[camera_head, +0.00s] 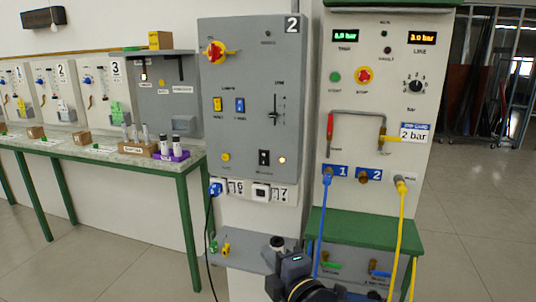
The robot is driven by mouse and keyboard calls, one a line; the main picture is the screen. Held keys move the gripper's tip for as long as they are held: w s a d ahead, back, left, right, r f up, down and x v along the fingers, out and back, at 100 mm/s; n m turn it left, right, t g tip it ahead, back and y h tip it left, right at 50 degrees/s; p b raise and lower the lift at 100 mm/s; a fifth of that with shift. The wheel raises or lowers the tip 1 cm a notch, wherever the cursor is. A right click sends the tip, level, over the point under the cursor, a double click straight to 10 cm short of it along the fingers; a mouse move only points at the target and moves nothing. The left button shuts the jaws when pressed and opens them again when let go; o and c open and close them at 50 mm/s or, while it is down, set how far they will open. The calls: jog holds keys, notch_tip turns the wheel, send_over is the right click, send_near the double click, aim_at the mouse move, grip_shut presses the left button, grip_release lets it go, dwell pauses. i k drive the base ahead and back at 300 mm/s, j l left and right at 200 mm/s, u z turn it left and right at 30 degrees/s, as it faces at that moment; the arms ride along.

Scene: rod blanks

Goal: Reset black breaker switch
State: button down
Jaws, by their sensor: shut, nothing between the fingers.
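The panel also carries a red rotary knob (215,52), yellow (217,104) and blue (240,105) switches and a lever (275,111). Blue (323,225) and yellow (400,235) hoses hang at the right. A small shelf (250,258) juts out below the panel.

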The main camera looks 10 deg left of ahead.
aim_at(264, 160)
jog(key=i+j, duration=0.1)
jog(key=i, duration=0.5)
jog(key=i+j, duration=0.15)
jog(key=i, duration=0.4)
